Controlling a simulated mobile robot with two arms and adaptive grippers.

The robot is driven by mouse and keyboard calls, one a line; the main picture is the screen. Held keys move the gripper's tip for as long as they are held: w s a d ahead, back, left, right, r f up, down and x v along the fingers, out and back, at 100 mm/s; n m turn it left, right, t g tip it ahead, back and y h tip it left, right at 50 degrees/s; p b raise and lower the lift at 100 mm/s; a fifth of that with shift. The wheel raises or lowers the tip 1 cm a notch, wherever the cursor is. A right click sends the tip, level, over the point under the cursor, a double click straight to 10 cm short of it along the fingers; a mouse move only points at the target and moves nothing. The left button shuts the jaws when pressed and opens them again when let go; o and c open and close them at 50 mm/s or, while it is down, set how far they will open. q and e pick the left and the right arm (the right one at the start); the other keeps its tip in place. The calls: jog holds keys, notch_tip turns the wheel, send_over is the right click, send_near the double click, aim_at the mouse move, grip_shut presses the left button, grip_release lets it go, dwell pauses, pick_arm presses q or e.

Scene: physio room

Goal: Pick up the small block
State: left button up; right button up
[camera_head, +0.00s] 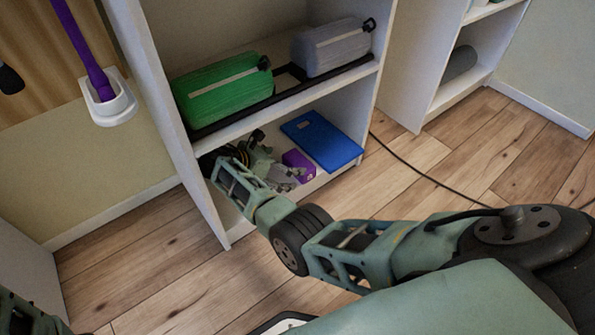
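A small purple block (299,164) lies on the lower shelf of the white shelf unit, just left of a flat blue board. My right arm comes in from the right and reaches into this lower compartment. My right gripper (283,165) is just left of the purple block, close to it. Its fingers look spread apart, and the block does not appear to be between them. Whether a fingertip touches the block cannot be told. My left gripper is not in view.
The blue board (322,140) lies on the lower shelf. A green case (222,95) and a grey case (333,47) sit on the shelf above, over the arm. The unit's left side panel (203,190) stands close to the arm. A black cable (430,177) crosses the wooden floor.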

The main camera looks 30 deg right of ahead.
aim_at(299, 165)
jog(key=b+x, duration=0.5)
jog(key=x, duration=0.2)
jog(key=shift+f, duration=0.3)
jog(key=shift+d+r, duration=0.1)
jog(key=shift+r, duration=0.05)
jog(key=shift+c, duration=0.4)
jog(key=c, duration=1)
